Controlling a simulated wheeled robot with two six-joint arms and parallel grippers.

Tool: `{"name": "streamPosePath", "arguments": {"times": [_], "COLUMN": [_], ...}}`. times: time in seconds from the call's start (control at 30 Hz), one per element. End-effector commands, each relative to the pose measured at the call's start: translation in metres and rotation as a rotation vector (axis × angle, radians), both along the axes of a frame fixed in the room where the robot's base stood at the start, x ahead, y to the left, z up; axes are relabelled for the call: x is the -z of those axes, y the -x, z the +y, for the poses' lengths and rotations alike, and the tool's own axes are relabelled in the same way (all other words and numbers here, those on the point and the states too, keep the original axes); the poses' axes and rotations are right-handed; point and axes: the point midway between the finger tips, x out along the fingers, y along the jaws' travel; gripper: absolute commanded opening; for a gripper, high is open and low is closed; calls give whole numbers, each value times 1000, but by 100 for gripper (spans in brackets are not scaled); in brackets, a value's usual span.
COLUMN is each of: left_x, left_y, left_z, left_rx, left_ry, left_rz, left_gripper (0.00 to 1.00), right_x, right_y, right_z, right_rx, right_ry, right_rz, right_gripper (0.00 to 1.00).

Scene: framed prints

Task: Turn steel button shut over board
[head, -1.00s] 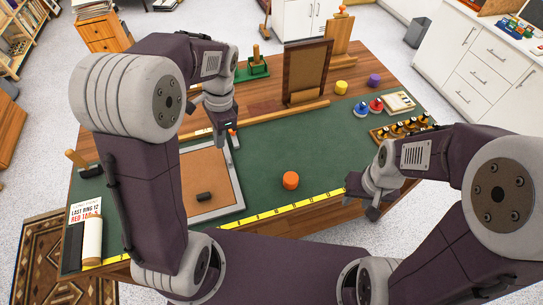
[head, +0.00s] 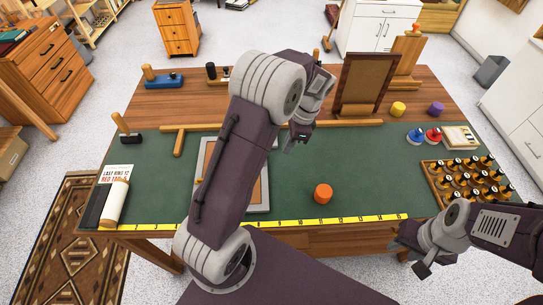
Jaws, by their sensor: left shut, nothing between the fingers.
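A pale grey frame lies face down on the green mat, with a brown backing board (head: 208,158) inside it. My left arm crosses in front and hides most of the board and frame (head: 259,209). No steel button can be made out at this size. My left gripper (head: 291,143) is shut and empty, above the mat to the right of the frame's far end. My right gripper (head: 411,263) looks open and empty, off the table's front edge at the lower right, far from the frame.
An orange puck (head: 323,194) stands on the mat right of the frame. A brown upright panel (head: 366,85) stands behind my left gripper. A tray of small bottles (head: 467,180) is at right. A yellow ruler strip (head: 300,222) runs along the front edge. The mat's middle right is clear.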

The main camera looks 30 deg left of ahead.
Motion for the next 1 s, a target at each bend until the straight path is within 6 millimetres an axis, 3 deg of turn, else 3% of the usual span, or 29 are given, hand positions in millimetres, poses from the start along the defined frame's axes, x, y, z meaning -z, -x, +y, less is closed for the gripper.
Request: {"name": "streamPosePath", "arguments": {"times": [0.2,0.27,0.5,1.0], "left_x": [48,55,52,52], "left_y": [7,10,26,27], "left_z": [10,14,41,45], "left_rx": [0,-2,-1,13], "left_ry": [0,0,1,1], "left_rz": [5,3,-1,0], "left_gripper": [0,0,0,0], "right_x": [3,3,-2,-4], "right_y": [0,0,0,0], "right_z": [0,0,0,0], "right_rx": [0,0,0,0], "right_ry": [0,0,0,0], "right_rz": [0,0,0,0], "right_gripper": [38,38,38,38]}}
